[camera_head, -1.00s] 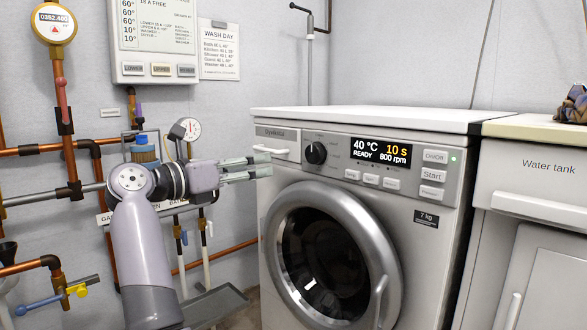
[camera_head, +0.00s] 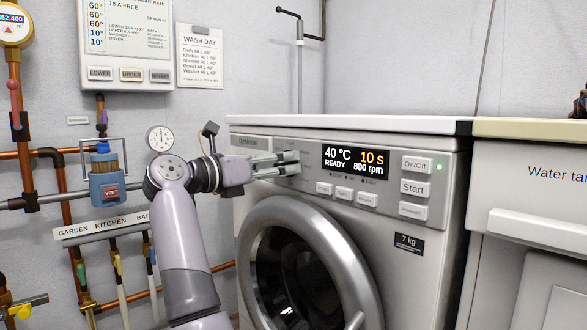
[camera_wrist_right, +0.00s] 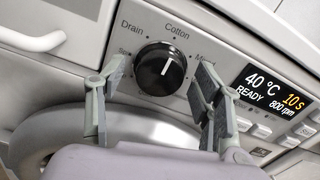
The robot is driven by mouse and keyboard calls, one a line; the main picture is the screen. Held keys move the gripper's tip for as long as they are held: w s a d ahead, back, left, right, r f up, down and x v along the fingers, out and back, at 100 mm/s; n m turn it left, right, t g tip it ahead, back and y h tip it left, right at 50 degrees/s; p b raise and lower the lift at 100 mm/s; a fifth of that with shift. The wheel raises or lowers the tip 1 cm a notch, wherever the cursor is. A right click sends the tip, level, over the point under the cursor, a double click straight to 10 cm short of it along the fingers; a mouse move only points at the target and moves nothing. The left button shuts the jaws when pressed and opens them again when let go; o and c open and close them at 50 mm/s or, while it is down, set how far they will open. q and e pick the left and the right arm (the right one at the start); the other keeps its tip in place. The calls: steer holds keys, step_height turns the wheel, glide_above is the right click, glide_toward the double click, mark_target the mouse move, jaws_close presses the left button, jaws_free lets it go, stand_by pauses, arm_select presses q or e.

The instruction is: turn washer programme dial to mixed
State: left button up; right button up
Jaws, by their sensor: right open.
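The washer (camera_head: 440,235) is white with a round door and a display reading 40 °C, READY, 10 s and 800 rpm. Its black programme dial (camera_wrist_right: 160,68) shows in the right wrist view. The dial's white pointer line points up and slightly right, towards the "Cotton" label (camera_wrist_right: 177,30). "Drain" (camera_wrist_right: 132,28) is left of that. A label starting with "M" (camera_wrist_right: 201,56) is partly hidden by a finger. My right gripper (camera_wrist_right: 159,72) is open, one finger on each side of the dial; contact is unclear. In the head view my right gripper (camera_head: 297,163) hides the dial.
On/Off (camera_head: 416,164) and Start (camera_head: 415,188) buttons sit right of the display (camera_head: 355,161). A drawer handle (camera_wrist_right: 35,38) is left of the dial. Copper pipes and a blue canister (camera_head: 108,188) are on the left wall. A water tank cabinet (camera_head: 540,215) stands at right.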

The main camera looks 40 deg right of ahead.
steer(key=shift+d, duration=0.2)
steer(key=shift+c, duration=0.5)
steer(key=c, duration=1)
